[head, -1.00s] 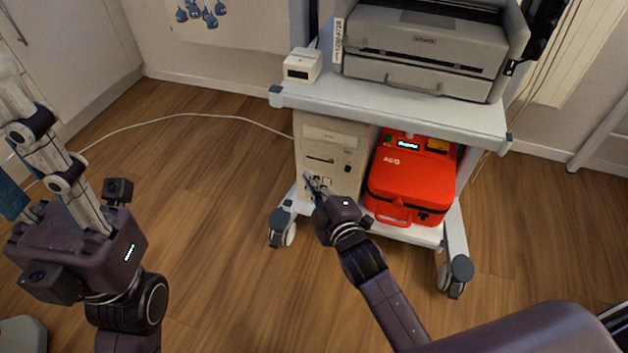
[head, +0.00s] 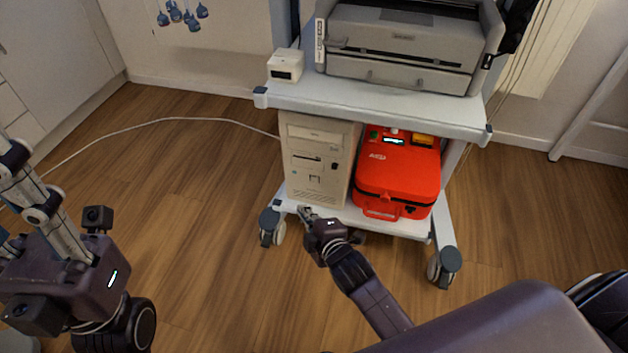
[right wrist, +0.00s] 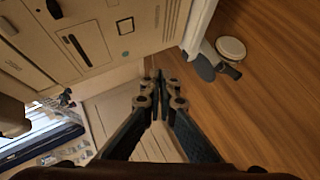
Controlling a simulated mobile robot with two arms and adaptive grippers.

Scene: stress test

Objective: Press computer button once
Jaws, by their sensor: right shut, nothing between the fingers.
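The beige computer tower (head: 309,172) stands upright on the cart's lower shelf, with a drive slot and a square button-like panel (head: 315,179) on its front. In the right wrist view, its front (right wrist: 80,45) fills the upper left, with a small square outline (right wrist: 125,26) and a round green mark. My right gripper (head: 304,211) is shut and empty, just below the tower's front in the head view. Its fingertips meet in the right wrist view (right wrist: 160,78); contact with the tower cannot be told.
A red case (head: 398,170) sits right of the tower. Above are the cart's upper shelf (head: 370,107), a grey printer (head: 400,50) and a small white box (head: 286,66). A cable (head: 190,119) crosses the wooden floor. Caster wheels (head: 272,228) stand at the cart's front corners.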

